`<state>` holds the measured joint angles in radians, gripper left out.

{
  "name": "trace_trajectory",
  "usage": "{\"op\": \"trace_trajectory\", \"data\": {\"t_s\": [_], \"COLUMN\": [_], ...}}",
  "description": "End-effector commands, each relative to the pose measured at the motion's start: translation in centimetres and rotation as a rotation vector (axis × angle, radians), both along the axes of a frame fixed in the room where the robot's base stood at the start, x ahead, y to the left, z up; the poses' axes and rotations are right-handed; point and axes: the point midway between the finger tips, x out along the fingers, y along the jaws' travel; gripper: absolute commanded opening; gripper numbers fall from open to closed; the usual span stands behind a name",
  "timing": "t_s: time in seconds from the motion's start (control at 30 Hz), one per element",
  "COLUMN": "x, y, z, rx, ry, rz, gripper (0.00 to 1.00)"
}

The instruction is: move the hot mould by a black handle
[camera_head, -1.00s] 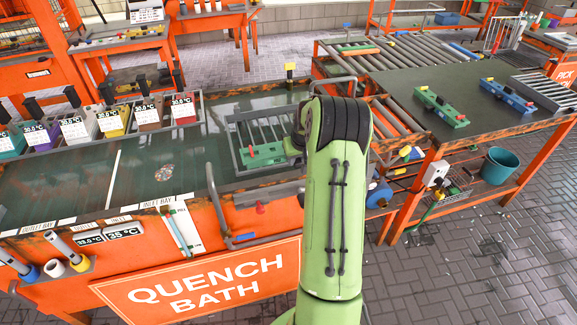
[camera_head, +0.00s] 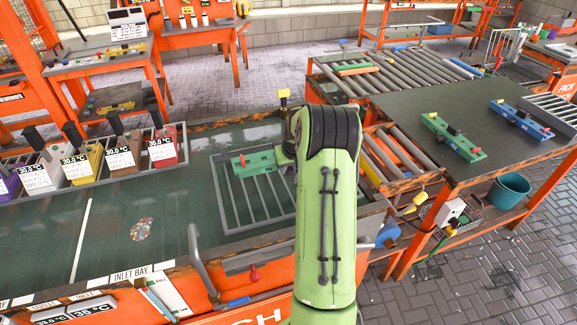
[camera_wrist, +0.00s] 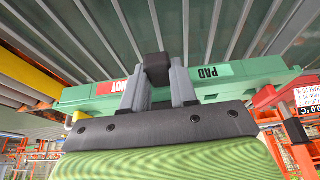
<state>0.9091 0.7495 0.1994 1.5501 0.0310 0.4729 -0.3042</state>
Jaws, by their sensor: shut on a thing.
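The green mould (camera_head: 254,163) is over the far part of the slatted rack in the quench bath, its right end hidden by my arm. In the wrist view the mould (camera_wrist: 232,71) has a red "HOT" label, a green "PAD" label and a black handle (camera_wrist: 157,68). My gripper (camera_wrist: 158,88) is shut on the black handle, one grey finger on each side. My gripper is hidden behind my arm in the head view. The slatted rack (camera_head: 225,203) shows bare bars in front of the mould. I cannot tell exactly how high the mould hangs above it.
On the dark table to the right lie another green mould (camera_head: 452,137) and a blue mould (camera_head: 522,119). Several tagged blocks with black handles, including a red one (camera_head: 162,148), stand along the bath's left side. A roller conveyor (camera_head: 400,75) lies behind. A bent grey handle (camera_head: 203,265) rises at the bath's front.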

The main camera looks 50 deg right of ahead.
Motion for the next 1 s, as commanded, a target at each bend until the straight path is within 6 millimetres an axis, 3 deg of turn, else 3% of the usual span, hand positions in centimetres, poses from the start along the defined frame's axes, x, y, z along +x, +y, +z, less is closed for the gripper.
{"op": "trace_trajectory", "data": {"t_s": [0.17, 0.73, 1.0], "x": [0.1, 0.1, 0.1], "y": [0.0, -0.1, -0.1], "z": [0.0, -6.2, -6.5], "rx": [-0.01, -0.009, -0.009], "ry": [-0.012, -0.011, -0.012], "rz": [0.001, 0.0, 0.0], "gripper": [0.0, 0.0, 0.0]}}
